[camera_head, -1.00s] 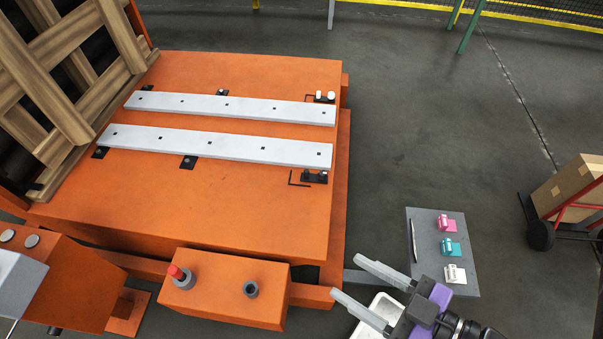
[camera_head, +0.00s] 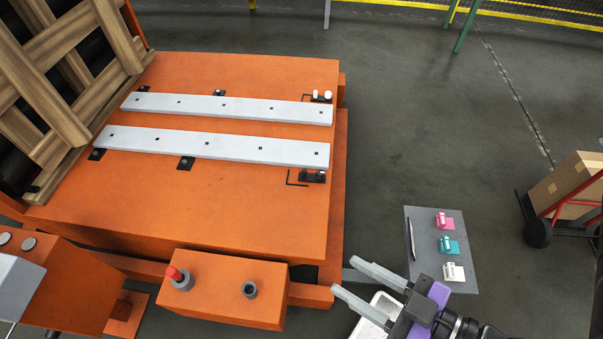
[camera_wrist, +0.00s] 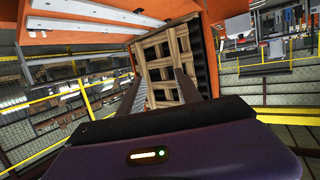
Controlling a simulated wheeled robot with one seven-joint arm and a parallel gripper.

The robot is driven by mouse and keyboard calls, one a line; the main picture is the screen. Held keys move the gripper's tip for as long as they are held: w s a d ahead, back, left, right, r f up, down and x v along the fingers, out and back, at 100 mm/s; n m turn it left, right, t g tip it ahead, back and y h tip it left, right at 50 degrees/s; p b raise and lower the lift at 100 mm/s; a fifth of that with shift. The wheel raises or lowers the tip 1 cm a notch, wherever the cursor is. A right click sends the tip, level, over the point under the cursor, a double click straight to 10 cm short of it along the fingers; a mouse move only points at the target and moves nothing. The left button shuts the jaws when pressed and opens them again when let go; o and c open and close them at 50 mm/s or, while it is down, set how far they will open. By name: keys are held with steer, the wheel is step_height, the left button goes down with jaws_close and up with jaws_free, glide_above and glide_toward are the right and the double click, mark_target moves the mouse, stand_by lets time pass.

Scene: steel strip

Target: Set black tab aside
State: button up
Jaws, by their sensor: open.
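Several small black tabs lie along two pale steel strips on the orange table (camera_head: 200,205). One black tab (camera_head: 186,163) is under the near strip (camera_head: 215,145), another black tab (camera_head: 97,154) at its left end. A larger black piece (camera_head: 313,177) sits at its right end beside a black L-shaped outline. My gripper (camera_head: 345,275) is open and empty, off the table's front right corner, far from the tabs. Its fingers (camera_wrist: 160,78) also show in the wrist view.
A grey side plate (camera_head: 425,282) holds pink, teal and white pieces and a thin dark tool. A white tray (camera_head: 366,326) is partly hidden below my gripper. An orange box with a red button (camera_head: 225,290) stands in front; a wooden lattice (camera_head: 60,90) rises at left.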

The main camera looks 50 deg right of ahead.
steer(key=w+d+f+m+t+h+b, duration=0.1)
steer(key=w+d+f+m+t+b, duration=0.15)
steer(key=w+f+b, duration=0.45)
steer(key=w+d+f+m+t+h+b, duration=0.1)
steer(key=w+d+f+m+t+b, duration=0.2)
steer(key=w+b, duration=0.4)
steer(key=n+g+h+b, duration=1.4)
steer(key=n+g+h, duration=0.1)
steer(key=n, duration=1.2)
glide_above(305, 170)
steer(key=v, duration=0.5)
step_height(305, 170, down, 23)
steer(key=shift+t, duration=0.25)
step_height(305, 170, down, 7)
steer(key=b, duration=0.3)
steer(key=shift+d+f, duration=0.1)
steer(key=shift+d, duration=0.05)
steer(key=b+x, duration=0.2)
steer(key=x, duration=0.4)
steer(key=shift+w+d, duration=0.15)
steer(key=shift+d, duration=0.05)
steer(key=shift+w+d, duration=0.2)
steer(key=shift+d, duration=0.25)
